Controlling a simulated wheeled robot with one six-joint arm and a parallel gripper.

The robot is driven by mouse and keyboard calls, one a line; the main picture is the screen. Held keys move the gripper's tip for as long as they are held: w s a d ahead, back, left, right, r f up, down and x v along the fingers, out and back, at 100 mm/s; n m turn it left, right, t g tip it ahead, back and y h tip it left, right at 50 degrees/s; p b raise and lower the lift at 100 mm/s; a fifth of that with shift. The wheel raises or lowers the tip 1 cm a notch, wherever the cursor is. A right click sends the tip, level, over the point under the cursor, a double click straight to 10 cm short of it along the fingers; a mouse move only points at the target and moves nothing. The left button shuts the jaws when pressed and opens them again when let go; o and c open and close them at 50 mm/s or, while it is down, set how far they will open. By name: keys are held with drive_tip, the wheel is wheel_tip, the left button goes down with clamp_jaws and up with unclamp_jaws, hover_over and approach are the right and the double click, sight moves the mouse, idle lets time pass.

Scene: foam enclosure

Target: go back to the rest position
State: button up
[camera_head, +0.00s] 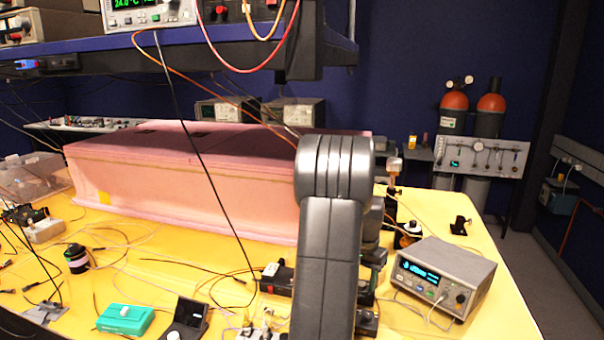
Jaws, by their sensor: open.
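My dark grey arm (335,230) rises through the middle of the camera_head view, in front of the table. Its upper link stands almost upright, with the rounded joint at the top. My gripper cannot be made out; the arm hides what is behind it. The pink foam enclosure (180,190) stands closed-looking on the yellow table (500,310), behind and left of the arm. The arm covers part of its right end.
A grey instrument with a lit display (443,278) stands at the right front of the table. A green box (125,318) and a black cylinder (77,258) lie at the left among loose cables. A shelf (190,40) overhangs the back. Orange-topped gas cylinders (454,101) stand behind.

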drive_tip(key=shift+f+m, duration=0.3)
drive_tip(key=shift+f, duration=0.05)
drive_tip(key=m, duration=0.7)
drive_tip(key=shift+m, duration=0.3)
wheel_tip(320, 180, up, 13)
drive_tip(key=shift+r+b, duration=0.2)
drive_tip(key=shift+b, duration=0.25)
